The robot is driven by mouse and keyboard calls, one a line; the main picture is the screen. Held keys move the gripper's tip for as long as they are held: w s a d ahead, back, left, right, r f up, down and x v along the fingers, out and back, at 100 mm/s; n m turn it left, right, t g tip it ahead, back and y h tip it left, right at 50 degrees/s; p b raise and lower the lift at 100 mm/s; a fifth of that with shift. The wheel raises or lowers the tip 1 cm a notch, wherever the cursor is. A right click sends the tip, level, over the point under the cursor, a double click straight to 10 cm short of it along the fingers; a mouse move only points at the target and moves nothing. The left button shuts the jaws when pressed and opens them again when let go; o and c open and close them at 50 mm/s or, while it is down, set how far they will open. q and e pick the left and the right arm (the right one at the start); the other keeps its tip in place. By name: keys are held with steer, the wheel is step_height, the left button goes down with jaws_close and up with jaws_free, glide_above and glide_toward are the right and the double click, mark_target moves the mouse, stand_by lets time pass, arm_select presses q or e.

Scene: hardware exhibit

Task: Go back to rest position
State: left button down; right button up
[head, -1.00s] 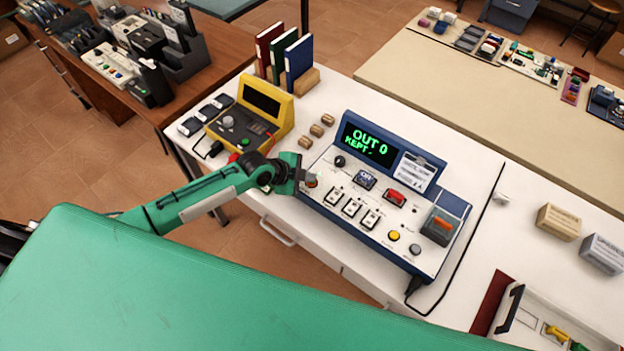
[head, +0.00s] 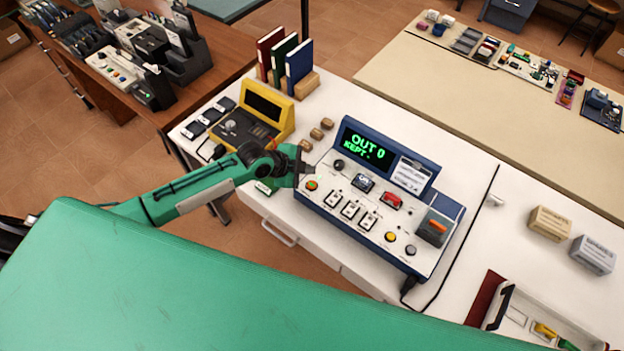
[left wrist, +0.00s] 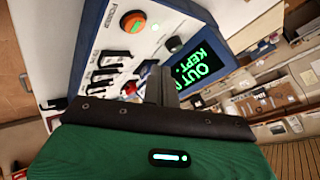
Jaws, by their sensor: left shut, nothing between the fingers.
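My left gripper (head: 312,170) is shut and empty. In the head view it hovers at the left edge of the blue and white console (head: 330,204), by its black knob and the green-ringed button (head: 311,185). The console's screen (head: 366,149) reads "OUT 0" and "KEPT" in green. In the left wrist view the shut fingers (left wrist: 161,84) point towards the console, with its screen (left wrist: 203,70) behind them and a lit orange button (left wrist: 133,21) with a green ring at the upper left. My right gripper is not in view.
A yellow device (head: 283,115), small wooden blocks (head: 316,134) and upright books (head: 298,64) stand close behind and left of my gripper. An open drawer or tray (head: 505,301) is at the lower right. The beige table (head: 450,95) behind has a wide clear area.

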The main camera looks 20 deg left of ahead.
arm_select(q)
steer(key=shift+r, duration=0.5)
